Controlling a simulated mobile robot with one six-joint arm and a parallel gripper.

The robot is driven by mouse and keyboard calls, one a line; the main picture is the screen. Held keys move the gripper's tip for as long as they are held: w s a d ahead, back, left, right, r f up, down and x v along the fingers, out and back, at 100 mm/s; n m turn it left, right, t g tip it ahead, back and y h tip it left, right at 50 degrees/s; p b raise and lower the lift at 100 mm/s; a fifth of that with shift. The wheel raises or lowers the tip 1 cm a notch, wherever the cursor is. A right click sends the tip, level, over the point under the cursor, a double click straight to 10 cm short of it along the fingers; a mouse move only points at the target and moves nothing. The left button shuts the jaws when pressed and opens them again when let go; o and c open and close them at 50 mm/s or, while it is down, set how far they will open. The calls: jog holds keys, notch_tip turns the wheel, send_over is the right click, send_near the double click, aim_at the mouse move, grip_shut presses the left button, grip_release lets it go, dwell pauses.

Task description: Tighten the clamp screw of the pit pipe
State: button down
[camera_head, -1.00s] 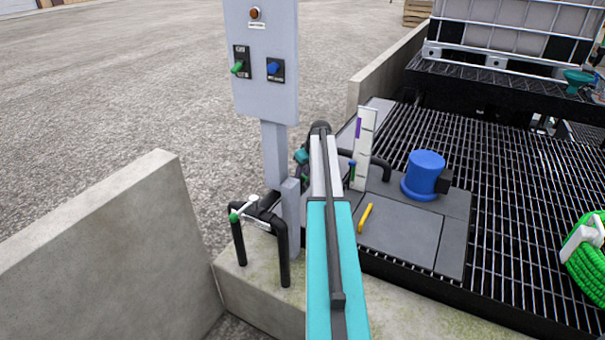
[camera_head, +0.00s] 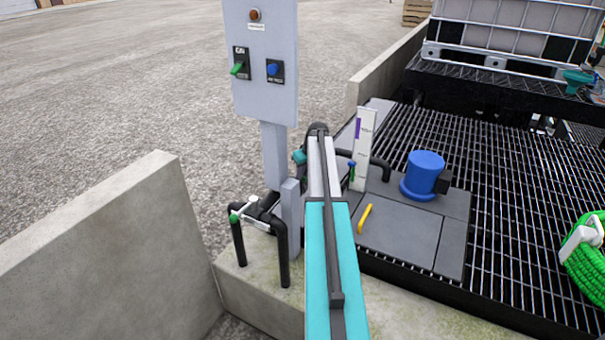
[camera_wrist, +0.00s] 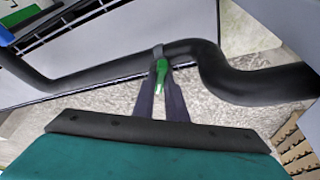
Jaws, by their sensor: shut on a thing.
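The pit pipe (camera_wrist: 95,76) is a bent black pipe crossing the wrist view. A grey clamp band (camera_wrist: 158,50) sits around it near the middle. The green clamp screw (camera_wrist: 161,72) sticks out from the band towards my gripper (camera_wrist: 161,86). The two dark fingers of my gripper are shut on the green screw. In the head view, part of the black pipe (camera_head: 379,167) shows behind the white gauge board. My own arm hides the fingers and the clamp there.
A grey control post (camera_head: 264,60) stands left of my arm. A black pipe loop with a green handle (camera_head: 235,217) is at its foot. A blue pump (camera_head: 424,174) and a yellow handle (camera_head: 365,218) are on the grey plates to the right. Concrete walls (camera_head: 110,245) border the left.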

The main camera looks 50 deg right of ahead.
jog(key=m, duration=0.2)
jog(key=m+h+p, duration=0.1)
jog(key=shift+a+r+m+h, duration=0.1)
jog(key=shift+a+m+h, duration=0.05)
jog(key=shift+m+h, duration=0.2)
jog(key=shift+w+m+g+h+p, duration=0.1)
jog(key=shift+m+g+h+p, duration=0.4)
jog(key=shift+m, duration=0.95)
jog(key=c, duration=1.8)
grip_release()
jog(key=shift+n+y, duration=0.25)
jog(key=shift+n, duration=0.15)
